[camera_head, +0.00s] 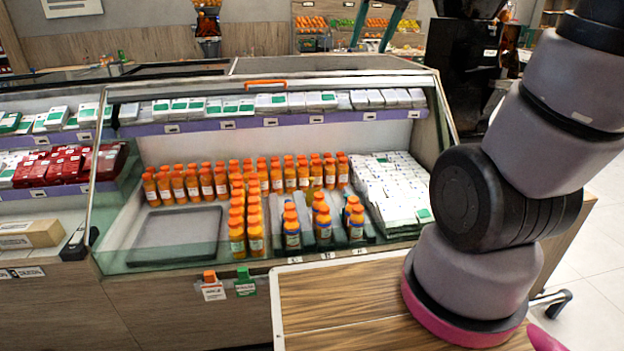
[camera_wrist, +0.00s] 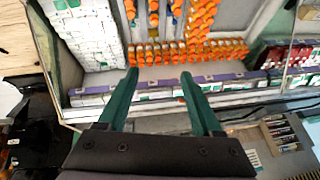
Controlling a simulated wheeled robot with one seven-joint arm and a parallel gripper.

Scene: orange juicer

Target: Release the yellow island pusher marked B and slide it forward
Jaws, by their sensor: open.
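In the head view, the case holds short dark pusher lanes (camera_head: 339,232) with orange juice bottles (camera_head: 323,223) standing in them. Small tags (camera_head: 327,256) sit on the front edge below the lanes; their letters are too small to read.
A wooden counter (camera_head: 335,300) stands in front of the case at the right. White cartons (camera_head: 393,188) fill the case's right side, and an empty dark tray (camera_head: 178,238) lies at its left. A purple-edged shelf (camera_head: 270,122) runs above the bottles. Glass (camera_head: 160,258) borders the front.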

